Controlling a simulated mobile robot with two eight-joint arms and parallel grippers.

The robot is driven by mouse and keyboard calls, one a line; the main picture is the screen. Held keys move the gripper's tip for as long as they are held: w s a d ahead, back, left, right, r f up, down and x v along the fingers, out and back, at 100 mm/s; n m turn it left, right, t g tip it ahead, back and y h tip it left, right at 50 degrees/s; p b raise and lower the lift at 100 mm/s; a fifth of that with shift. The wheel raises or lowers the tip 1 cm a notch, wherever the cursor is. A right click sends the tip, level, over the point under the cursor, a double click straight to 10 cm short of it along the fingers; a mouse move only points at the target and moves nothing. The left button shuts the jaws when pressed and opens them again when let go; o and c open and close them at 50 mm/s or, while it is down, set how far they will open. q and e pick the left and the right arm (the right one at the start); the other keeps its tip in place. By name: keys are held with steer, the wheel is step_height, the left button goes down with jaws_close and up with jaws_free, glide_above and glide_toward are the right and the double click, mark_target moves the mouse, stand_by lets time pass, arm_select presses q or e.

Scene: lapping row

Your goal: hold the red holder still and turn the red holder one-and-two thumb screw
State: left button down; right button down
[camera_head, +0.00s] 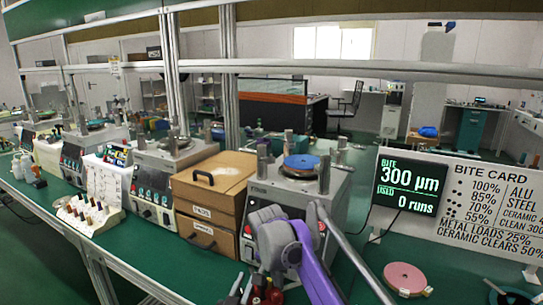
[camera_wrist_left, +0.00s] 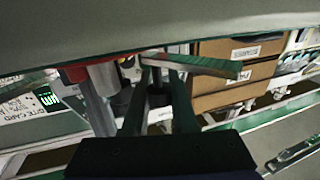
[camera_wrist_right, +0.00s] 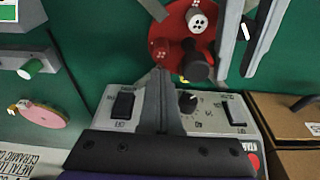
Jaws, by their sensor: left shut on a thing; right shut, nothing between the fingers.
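The red holder (camera_wrist_right: 175,35) is a round disc beside the machine's front in the right wrist view. It carries a pale knob (camera_wrist_right: 198,21) and a dark knob (camera_wrist_right: 196,66). I cannot tell which is the one-and-two thumb screw. In the head view the holder (camera_head: 267,296) shows low at the bottom edge, and its red edge (camera_wrist_left: 75,73) shows in the left wrist view. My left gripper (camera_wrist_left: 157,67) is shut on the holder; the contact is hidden. My right gripper (camera_wrist_right: 159,73) is shut and empty, near the disc's lower left edge.
The lapping machine's front panel (camera_wrist_right: 215,112) with switches and a dial lies by my right gripper. Brown drawers (camera_head: 207,218) stand beside it. A pink disc (camera_head: 405,278) and the bite card (camera_head: 470,205) are to the right.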

steer(key=shift+a, duration=0.1)
stand_by(0.4)
steer(key=shift+s+a, duration=0.15)
steer(key=shift+r, duration=0.15)
steer(key=shift+w+d+v, duration=0.1)
steer(key=shift+w+v, duration=0.05)
steer(key=shift+v, duration=0.75)
steer(key=shift+w+d+v, duration=0.1)
steer(key=shift+w+v, duration=0.05)
steer(key=shift+v, duration=0.8)
steer(key=shift+w+d+v, duration=0.15)
steer(key=shift+v, duration=0.75)
steer(key=shift+r, duration=0.15)
steer(key=shift+s+x, duration=0.25)
steer(key=shift+x, duration=0.75)
steer(key=shift+s+x, duration=0.2)
steer(key=shift+x, duration=0.75)
steer(key=shift+s+x, duration=0.25)
steer(key=shift+x, duration=0.75)
steer(key=shift+w, duration=0.35)
